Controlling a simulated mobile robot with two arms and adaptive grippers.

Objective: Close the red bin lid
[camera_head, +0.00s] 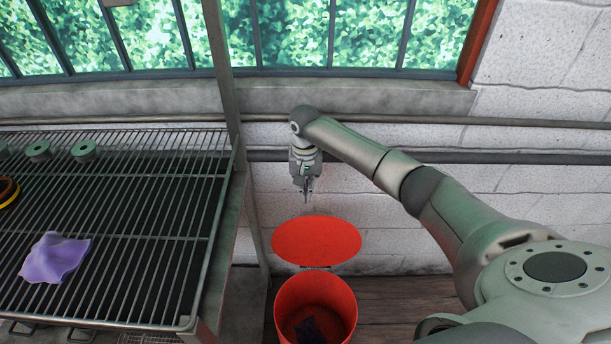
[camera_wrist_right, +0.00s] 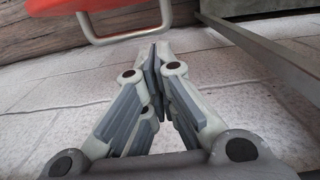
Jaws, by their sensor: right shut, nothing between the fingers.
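The red bin (camera_head: 345,318) stands on the floor with its mouth open and a dark item (camera_head: 307,328) inside. Its round red lid (camera_head: 316,240) is swung up at the back rim, toward the wall. My right gripper (camera_head: 308,198) is shut and empty, a little above and behind the top of the lid, apart from it. In the right wrist view the shut fingers (camera_wrist_right: 154,65) point toward a light metal handle (camera_wrist_right: 128,36) beside a red surface (camera_wrist_right: 60,10); a small gap seems to remain. My left gripper is not in view.
A wire-rack table (camera_head: 215,215) stands left of the bin, with a purple cloth (camera_head: 55,257) and metal rings (camera_head: 84,151) on it. A grey post (camera_head: 222,70) rises at its back corner. Pipes (camera_head: 450,157) run along the white block wall. Wooden floor (camera_head: 400,297) is clear right of the bin.

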